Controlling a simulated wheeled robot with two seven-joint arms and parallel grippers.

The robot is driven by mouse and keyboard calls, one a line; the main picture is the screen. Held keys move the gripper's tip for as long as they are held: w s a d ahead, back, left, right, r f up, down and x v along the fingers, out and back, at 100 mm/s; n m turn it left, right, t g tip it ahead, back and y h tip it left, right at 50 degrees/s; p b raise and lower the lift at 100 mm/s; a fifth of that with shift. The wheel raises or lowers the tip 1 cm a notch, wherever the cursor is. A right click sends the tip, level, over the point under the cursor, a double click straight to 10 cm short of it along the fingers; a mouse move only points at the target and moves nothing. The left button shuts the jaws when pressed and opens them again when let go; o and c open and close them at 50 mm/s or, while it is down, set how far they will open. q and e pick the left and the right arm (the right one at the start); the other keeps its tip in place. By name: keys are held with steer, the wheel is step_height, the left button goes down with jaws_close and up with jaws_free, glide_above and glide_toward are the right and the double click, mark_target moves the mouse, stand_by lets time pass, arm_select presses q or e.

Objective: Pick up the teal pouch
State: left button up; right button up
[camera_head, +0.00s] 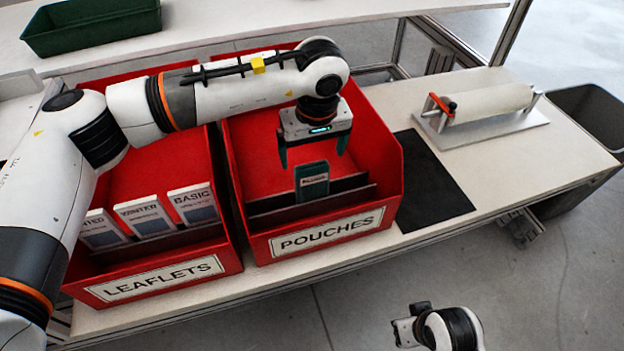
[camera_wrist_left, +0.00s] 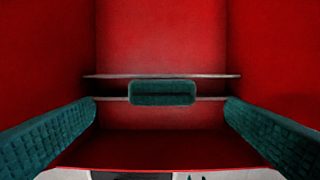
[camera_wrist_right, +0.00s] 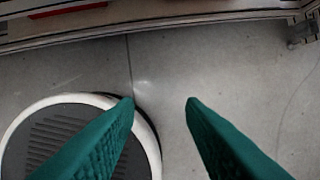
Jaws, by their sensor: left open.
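The teal pouch (camera_head: 312,182) stands upright in a slot between dark dividers in the red bin labelled POUCHES (camera_head: 388,200). My left gripper (camera_head: 313,155) is open above the pouch, its fingers apart and pointing down into the bin. In the left wrist view the pouch (camera_wrist_left: 162,93) is seen from above, centred between the two teal fingers and touching neither. My right gripper (camera_wrist_right: 160,102) is open and empty over the floor; in the head view it shows only partly at the bottom edge.
The red LEAFLETS bin (camera_head: 232,250) stands to the left with several leaflet packs (camera_head: 145,218). A black mat (camera_head: 440,185) and a roll on a metal stand (camera_head: 490,105) are to the right. A green tray (camera_head: 90,25) sits on the back shelf. The POUCHES bin walls surround my left gripper.

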mark_target(311, 176)
arm_select(q)
step_height(311, 176, down, 4)
steer(key=shift+w, duration=0.15)
steer(key=shift+w+a+f+b, duration=0.1)
steer(key=shift+w+f+b, duration=0.1)
steer(key=shift+f, duration=0.7)
steer(key=shift+w+f+b, duration=0.15)
steer(key=shift+w+f, duration=0.05)
steer(key=shift+f, duration=0.7)
steer(key=shift+w+a+f+b, duration=0.1)
steer(key=shift+w+f+b, duration=0.1)
steer(key=shift+f, duration=0.7)
arm_select(e)
steer(key=v, duration=0.4)
steer(key=shift+s+r, duration=0.1)
steer(key=shift+r, duration=0.2)
arm_select(q)
steer(key=c, duration=1.1)
